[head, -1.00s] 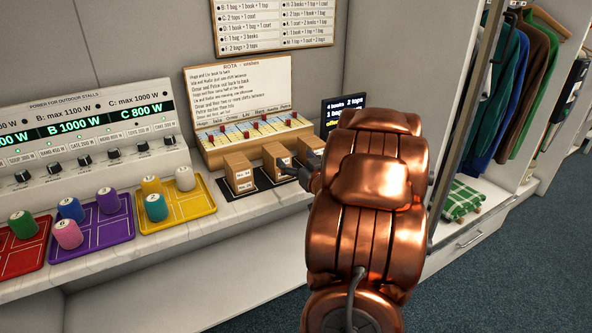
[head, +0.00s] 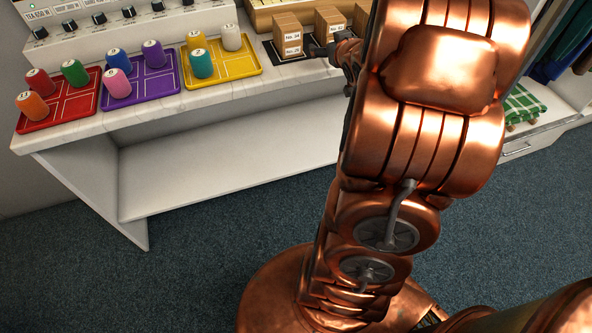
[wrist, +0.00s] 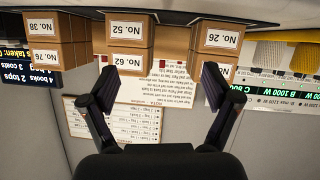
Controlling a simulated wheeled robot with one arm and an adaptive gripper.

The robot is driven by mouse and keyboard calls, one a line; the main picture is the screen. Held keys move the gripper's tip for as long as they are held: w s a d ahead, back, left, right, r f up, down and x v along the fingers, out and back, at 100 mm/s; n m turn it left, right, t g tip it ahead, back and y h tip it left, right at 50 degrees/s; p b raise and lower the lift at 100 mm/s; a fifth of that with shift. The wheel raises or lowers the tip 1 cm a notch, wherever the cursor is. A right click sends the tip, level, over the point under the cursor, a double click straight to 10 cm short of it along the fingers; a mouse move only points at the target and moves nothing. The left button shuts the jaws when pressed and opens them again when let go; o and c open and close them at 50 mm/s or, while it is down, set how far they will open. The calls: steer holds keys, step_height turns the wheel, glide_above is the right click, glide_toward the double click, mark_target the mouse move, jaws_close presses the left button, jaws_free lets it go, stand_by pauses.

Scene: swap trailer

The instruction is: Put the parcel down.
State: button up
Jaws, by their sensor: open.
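Brown cardboard parcels stand in small stacks on dark mats on the counter. In the wrist view, the middle stack has a parcel labelled No. 52 (wrist: 129,31) and one labelled No. 62 (wrist: 127,63). My gripper (wrist: 158,88) is open, with nothing between its fingers. The middle stack lies beyond the gap between the fingertips. In the head view my gripper (head: 322,50) is in front of the stacks, partly hidden by my copper arm. The frames do not show which parcel is the task's.
Other stacks flank it, with parcels labelled No. 38 (wrist: 42,28) and No. 26 (wrist: 219,38). Red (head: 60,122), purple (head: 138,95) and yellow (head: 245,70) trays hold coloured spools to the left.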

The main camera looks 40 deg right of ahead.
steer(key=s+a+f+n+g+y, duration=0.1)
steer(key=s+a+f+g+y, duration=0.15)
steer(key=s+a+g, duration=0.65)
steer(key=s+a+f+n+g+y, duration=0.1)
steer(key=s+a+f+g+y, duration=0.15)
steer(key=s+a, duration=1.25)
steer(key=s+a+r+n+g, duration=0.1)
steer(key=s+a+g, duration=0.2)
steer(key=s+a, duration=0.3)
steer(key=a, duration=0.5)
steer(key=shift+s+r+y, duration=0.15)
steer(key=shift+r+y, duration=0.1)
steer(key=shift+y, duration=0.05)
steer(key=shift+a+g, duration=0.1)
steer(key=shift+g, duration=0.15)
steer(key=s+p+v, duration=0.3)
steer(key=p+v, duration=1)
steer(key=shift+w+r+t, duration=0.4)
steer(key=shift+w+r, duration=0.05)
steer(key=shift+r, duration=0.05)
